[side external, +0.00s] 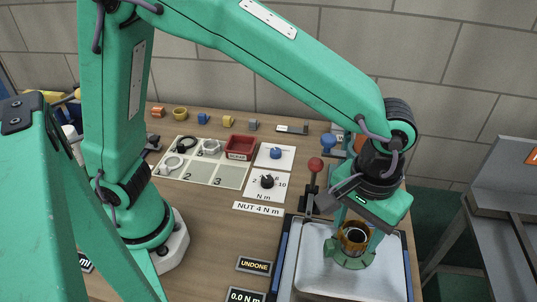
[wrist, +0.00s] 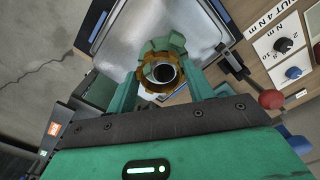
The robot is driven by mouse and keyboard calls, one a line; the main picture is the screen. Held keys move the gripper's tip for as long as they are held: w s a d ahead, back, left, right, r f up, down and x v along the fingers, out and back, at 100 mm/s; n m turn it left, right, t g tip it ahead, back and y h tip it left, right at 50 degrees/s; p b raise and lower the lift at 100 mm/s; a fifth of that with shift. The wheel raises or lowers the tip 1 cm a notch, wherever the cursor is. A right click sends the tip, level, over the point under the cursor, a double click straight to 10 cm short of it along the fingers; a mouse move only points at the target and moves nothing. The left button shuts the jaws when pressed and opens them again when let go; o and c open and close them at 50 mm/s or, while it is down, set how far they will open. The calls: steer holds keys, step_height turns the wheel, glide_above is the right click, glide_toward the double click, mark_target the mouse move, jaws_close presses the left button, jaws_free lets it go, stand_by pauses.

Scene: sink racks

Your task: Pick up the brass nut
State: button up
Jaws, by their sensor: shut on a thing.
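The brass nut (side external: 346,246) is a gold-brown ring over the metal tray at the right of the side view. In the wrist view the nut (wrist: 146,83) sits between the two green fingers, around or in front of a dark, pale-rimmed round opening. My gripper (side external: 354,243) points down and is shut on the nut, with a finger at each side of it in the wrist view (wrist: 161,76). A green piece (wrist: 163,44) shows just beyond the nut. I cannot tell whether the nut is clear of what is under it.
The metal tray (side external: 310,270) has bare room left of my gripper. A red-knobbed lever (side external: 315,165) and a blue knob (side external: 328,142) stand close behind. A numbered board (side external: 200,176) with pale rings, a red bin (side external: 240,147) and dial cards (side external: 267,187) lie further left.

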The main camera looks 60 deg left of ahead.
steer(key=s+d+r, duration=0.3)
steer(key=s+r, duration=0.3)
steer(key=s, duration=0.3)
steer(key=shift+s, duration=0.35)
steer(key=shift+a, duration=0.1)
